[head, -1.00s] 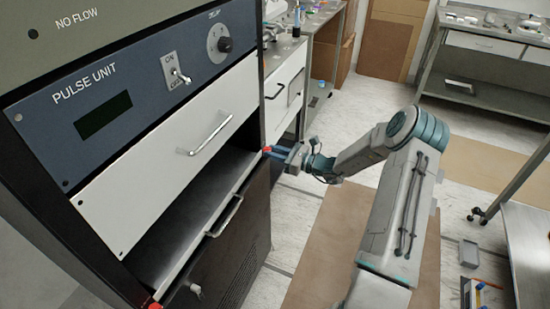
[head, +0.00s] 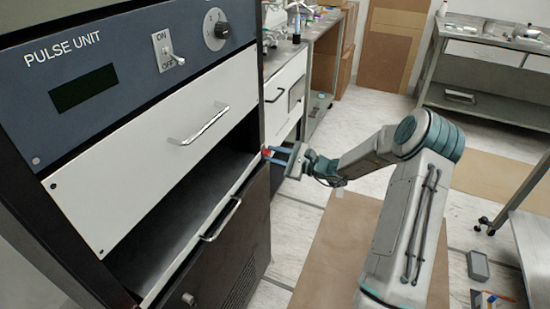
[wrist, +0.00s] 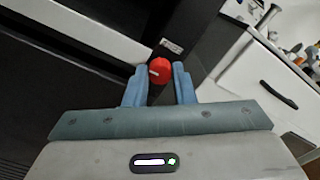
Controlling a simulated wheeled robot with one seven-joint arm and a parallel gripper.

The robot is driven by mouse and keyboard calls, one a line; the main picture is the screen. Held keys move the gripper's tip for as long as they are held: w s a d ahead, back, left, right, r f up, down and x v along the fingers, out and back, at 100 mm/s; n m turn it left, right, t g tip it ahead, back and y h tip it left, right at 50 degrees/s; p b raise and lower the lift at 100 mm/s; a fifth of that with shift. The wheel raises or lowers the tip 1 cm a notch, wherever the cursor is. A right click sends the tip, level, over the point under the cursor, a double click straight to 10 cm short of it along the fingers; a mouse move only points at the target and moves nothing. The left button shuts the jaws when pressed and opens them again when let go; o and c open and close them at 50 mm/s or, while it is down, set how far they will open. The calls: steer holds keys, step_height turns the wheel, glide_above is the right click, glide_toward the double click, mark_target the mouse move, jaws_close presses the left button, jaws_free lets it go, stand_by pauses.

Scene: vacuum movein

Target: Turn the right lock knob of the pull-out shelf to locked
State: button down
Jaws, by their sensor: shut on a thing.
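The pull-out shelf (head: 176,229) is a dark slab in the cabinet opening below the white drawer front. The right lock knob (wrist: 159,67) is red with a pale mark that points left and slightly down in the wrist view. In the head view the knob (head: 266,153) is a small red spot at the right end of the shelf's front edge. My gripper (wrist: 160,79) is shut on the knob, with one blue finger on each side of it. In the head view my gripper (head: 278,156) reaches the knob from the right.
The shelf's metal handle (head: 221,220) runs along the front, left of my gripper. The drawer handle (head: 200,124) sticks out above. A small label (wrist: 172,46) is beside the knob. A white cabinet (head: 285,92) stands just beyond. The floor (head: 297,225) in front is clear.

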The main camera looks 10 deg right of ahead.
steer(key=shift+f, duration=0.1)
stand_by(0.3)
steer(key=c, duration=1.2)
jaws_free()
steer(key=shift+s, duration=0.1)
steer(key=v, duration=1.3)
steer(key=shift+s+d, duration=0.25)
steer(key=shift+d, duration=0.1)
